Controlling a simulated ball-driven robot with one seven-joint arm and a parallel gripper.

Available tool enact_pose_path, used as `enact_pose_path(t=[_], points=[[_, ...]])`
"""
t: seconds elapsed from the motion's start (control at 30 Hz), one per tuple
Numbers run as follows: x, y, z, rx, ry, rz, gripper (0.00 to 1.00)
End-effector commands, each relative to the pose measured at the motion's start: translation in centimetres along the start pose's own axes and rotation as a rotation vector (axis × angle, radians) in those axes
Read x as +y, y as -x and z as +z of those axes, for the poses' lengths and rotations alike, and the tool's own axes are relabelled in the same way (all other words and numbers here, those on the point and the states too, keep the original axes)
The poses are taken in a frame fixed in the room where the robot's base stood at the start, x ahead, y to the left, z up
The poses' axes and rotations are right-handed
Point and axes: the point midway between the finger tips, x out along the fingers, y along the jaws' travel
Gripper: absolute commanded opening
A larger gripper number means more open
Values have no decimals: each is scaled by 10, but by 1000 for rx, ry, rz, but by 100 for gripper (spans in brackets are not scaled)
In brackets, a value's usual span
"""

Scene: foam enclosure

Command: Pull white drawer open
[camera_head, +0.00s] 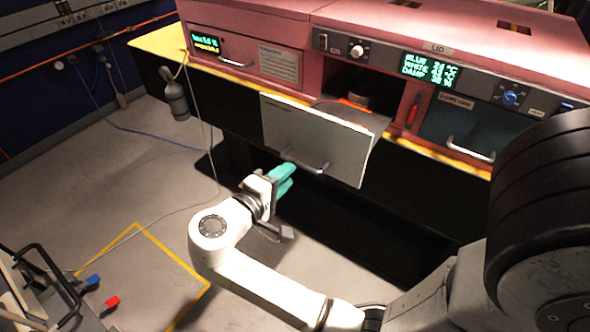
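The white drawer (315,137) stands pulled out from the pink cabinet, its pale front panel well forward of the cabinet face. Its interior shows behind the panel, with a dark round object (350,92) and an orange edge in or behind it. A metal bar handle (308,171) is low on the panel. My gripper (290,175), with teal fingers, is at the left end of this handle. I cannot tell whether the fingers touch the handle or how far apart they are.
A blue drawer (470,130) with its own handle is to the right, looking shut. A pink drawer (240,55) is to the left. A grey cylinder (176,100) hangs on a cord. A cart (40,290) stands at lower left. The floor left of my arm is mostly clear.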

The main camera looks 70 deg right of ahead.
Motion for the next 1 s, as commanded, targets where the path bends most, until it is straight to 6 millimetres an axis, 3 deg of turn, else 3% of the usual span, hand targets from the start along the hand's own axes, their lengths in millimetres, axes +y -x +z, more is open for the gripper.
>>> enact_pose_path(t=[0.1, 0.3, 1.0], points=[[-1, 20, 0, 3, 0, 1, 30], [-1, 37, 0, 0, 0, 0, 30], [0, 39, 0, -1, 1, 0, 30]])
